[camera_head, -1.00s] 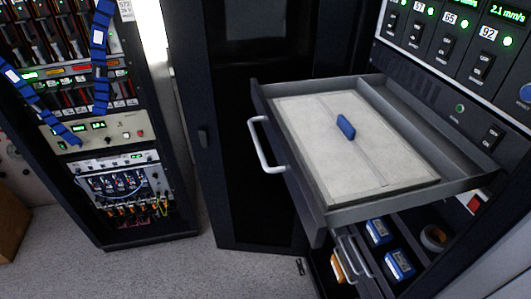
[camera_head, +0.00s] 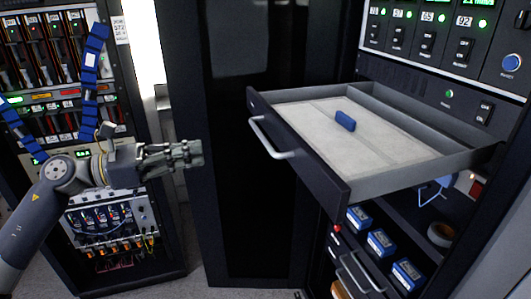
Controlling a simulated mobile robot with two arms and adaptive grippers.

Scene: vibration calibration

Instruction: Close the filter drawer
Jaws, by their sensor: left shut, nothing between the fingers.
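The filter drawer (camera_head: 410,193) is pulled well out of the dark cabinet on the right. It holds a flat pale filter panel (camera_head: 385,142) with a small blue tab (camera_head: 345,121) on top. A light curved handle (camera_head: 268,138) is on the drawer's front, facing left. My left gripper (camera_head: 200,153) is shut and empty. It is to the left of the handle, with a gap between them, and points right towards the drawer front. My right gripper is not in view.
Below is a lower drawer (camera_head: 357,275) with its own handle and several blue boxes (camera_head: 381,242) behind it. A roll of tape (camera_head: 440,234) sits on a shelf. An equipment rack (camera_head: 62,130) with blue cable chains stands at left. A dark door panel (camera_head: 258,230) is behind the gripper.

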